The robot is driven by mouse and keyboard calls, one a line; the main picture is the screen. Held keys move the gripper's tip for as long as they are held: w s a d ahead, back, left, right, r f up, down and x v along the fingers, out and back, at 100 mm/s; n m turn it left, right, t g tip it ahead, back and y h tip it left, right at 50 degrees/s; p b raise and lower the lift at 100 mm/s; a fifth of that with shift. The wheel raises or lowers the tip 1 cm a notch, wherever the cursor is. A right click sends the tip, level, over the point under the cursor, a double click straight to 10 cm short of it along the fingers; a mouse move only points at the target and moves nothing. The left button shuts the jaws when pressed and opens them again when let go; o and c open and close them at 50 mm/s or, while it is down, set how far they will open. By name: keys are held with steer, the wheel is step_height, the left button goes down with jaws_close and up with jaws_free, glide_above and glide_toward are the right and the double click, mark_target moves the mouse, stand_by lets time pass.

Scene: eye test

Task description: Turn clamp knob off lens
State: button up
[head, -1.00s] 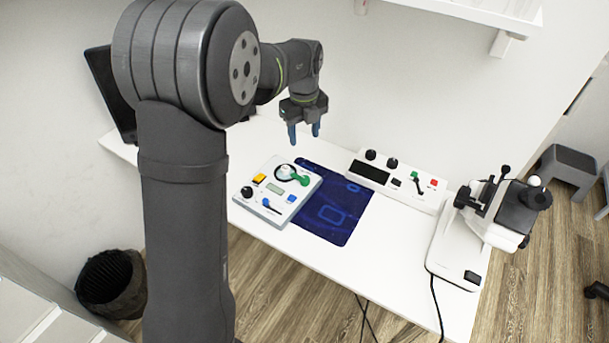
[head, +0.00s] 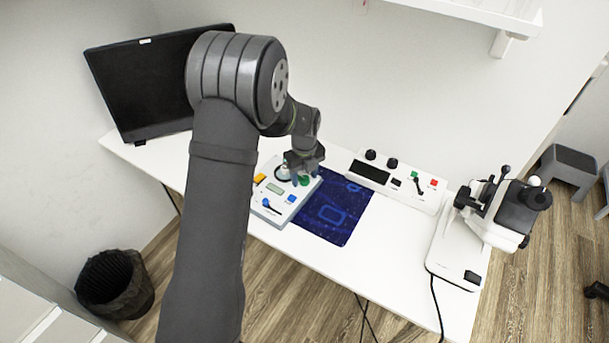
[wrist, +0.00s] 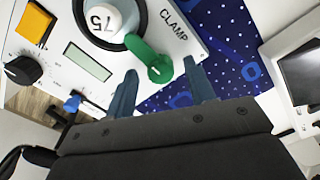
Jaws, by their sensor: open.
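The green clamp knob (wrist: 150,60) shows in the wrist view beside the printed word CLAMP on a white panel box (wrist: 75,38). One end of the knob overlaps the edge of the dark-ringed round lens (wrist: 106,20), marked 75. My gripper (wrist: 160,88) is open, its two blue fingers on either side of the knob's near end, and nothing is held. I cannot tell whether the fingers touch the knob. In the head view my gripper (head: 306,178) is low over the box (head: 272,213), and the green knob (head: 304,181) is partly hidden by it.
The box also carries a yellow button (wrist: 34,24), a black knob (wrist: 23,70) and a blue lever (wrist: 72,103). A dark blue mat (head: 335,207) lies right of it. A second control panel (head: 398,181) and a microscope-like instrument (head: 490,220) stand farther right. A monitor (head: 155,80) stands behind left.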

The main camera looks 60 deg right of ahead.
steer(key=shift+f, duration=0.15)
steer(key=shift+c, duration=0.2)
steer(key=c, duration=0.9)
